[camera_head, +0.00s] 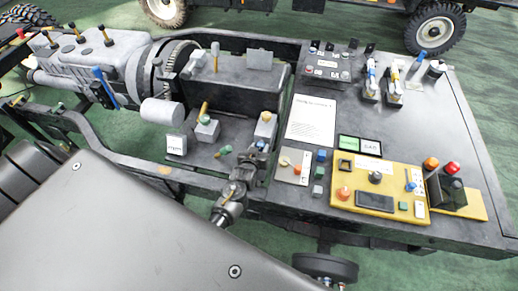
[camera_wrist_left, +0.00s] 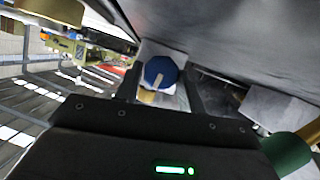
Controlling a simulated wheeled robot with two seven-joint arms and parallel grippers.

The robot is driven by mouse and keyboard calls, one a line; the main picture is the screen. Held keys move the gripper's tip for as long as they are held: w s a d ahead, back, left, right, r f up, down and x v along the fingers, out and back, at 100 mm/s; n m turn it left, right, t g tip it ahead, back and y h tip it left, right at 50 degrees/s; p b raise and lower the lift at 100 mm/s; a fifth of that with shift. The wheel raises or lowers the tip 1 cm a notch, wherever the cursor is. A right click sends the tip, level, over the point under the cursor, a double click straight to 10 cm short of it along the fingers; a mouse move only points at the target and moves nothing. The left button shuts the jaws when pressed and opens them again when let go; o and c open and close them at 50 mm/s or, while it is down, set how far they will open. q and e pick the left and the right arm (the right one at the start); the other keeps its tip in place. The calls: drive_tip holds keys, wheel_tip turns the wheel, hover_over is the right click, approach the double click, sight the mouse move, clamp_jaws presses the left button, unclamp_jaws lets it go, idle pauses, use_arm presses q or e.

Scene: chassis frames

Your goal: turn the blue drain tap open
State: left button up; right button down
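A round blue tap with a pale bar across its face shows in the left wrist view (camera_wrist_left: 160,73), on a light mount with a tan part below it. In the head view a small blue patch (camera_head: 260,145) at my left gripper's tip appears to be this tap, mostly hidden by the gripper. My left gripper (camera_head: 252,160) reaches up from the lower middle to the chassis. In the wrist view its fingers (camera_wrist_left: 162,95) stand apart on either side of the tap, with gaps visible; contact cannot be told. My right gripper is in neither view.
A green knob (camera_head: 225,150) and a yellow-topped block (camera_head: 265,118) stand close to my left gripper. A small panel with buttons (camera_head: 293,165) is just right of it. A yellow control panel (camera_head: 380,190) lies further right.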

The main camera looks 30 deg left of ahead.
use_arm(q)
drive_tip(key=c, duration=0.5)
drive_tip(key=shift+n+h, duration=0.4)
drive_tip(key=shift+n, duration=0.1)
drive_tip(key=shift+c, duration=0.2)
drive_tip(key=o, duration=1)
drive_tip(key=b+v, duration=0.1)
drive_tip(key=v, duration=0.9)
drive_tip(key=shift+s+d, duration=0.1)
drive_tip(key=shift+s, duration=0.3)
